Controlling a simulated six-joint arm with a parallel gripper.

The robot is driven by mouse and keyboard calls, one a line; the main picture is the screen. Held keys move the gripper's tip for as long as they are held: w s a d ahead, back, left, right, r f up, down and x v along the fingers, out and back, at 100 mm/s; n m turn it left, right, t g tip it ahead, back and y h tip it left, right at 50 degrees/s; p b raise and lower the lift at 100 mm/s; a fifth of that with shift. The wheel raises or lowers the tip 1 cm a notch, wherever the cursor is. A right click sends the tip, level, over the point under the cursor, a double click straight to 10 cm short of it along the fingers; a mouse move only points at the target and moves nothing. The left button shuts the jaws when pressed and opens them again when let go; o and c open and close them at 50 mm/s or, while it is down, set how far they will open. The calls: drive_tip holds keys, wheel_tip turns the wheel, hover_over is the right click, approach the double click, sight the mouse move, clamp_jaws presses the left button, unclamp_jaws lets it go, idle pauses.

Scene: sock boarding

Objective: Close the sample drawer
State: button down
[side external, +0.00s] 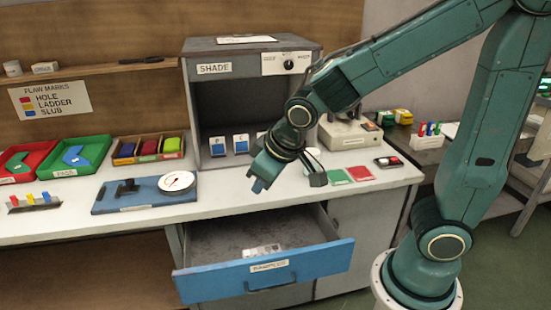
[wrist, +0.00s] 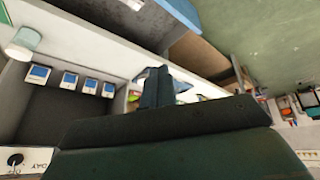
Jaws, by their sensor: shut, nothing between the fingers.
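The sample drawer (side external: 205,283) has a blue front with a label and a dark handle, and it stands pulled out below the white bench top in the side external view. Its grey inside shows, with a few small pale items (side external: 263,250) on its floor. My gripper (side external: 258,187) is shut and empty. It hangs above the bench top's front edge, above and behind the drawer front, apart from it. In the wrist view my gripper (wrist: 157,85) shows as dark shut fingers.
The shade cabinet (side external: 213,110) stands on the bench behind my gripper. A blue board (side external: 115,197) with a white dial lies left, and green and red swatches (side external: 360,174) lie right. A grey cabinet panel (side external: 365,235) stands right of the drawer. The space before the drawer looks clear.

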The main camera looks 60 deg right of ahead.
drive_tip(key=w+a+f+n, duration=0.1)
drive_tip(key=a+f, duration=0.3)
drive_tip(key=f, duration=0.4)
drive_tip(key=w+a+f+n+t, duration=0.1)
drive_tip(key=w+a+f+n, duration=0.1)
drive_tip(key=a+f, duration=0.3)
drive_tip(key=w+a+f+n, duration=0.2)
drive_tip(key=a+f, duration=0.3)
drive_tip(key=f, duration=0.8)
drive_tip(key=shift+w+n+t, duration=0.25)
drive_tip(key=shift+n+t, duration=0.15)
drive_tip(key=shift+n, duration=0.4)
drive_tip(key=shift+f, duration=0.15)
approach(194, 291)
drive_tip(key=shift+x, duration=2.5)
drive_tip(key=shift+w+a, duration=0.1)
drive_tip(key=w+d, duration=1.2)
drive_tip(key=shift+w+d, duration=0.4)
drive_tip(key=shift+s+a, duration=0.1)
drive_tip(key=shift+s, duration=0.05)
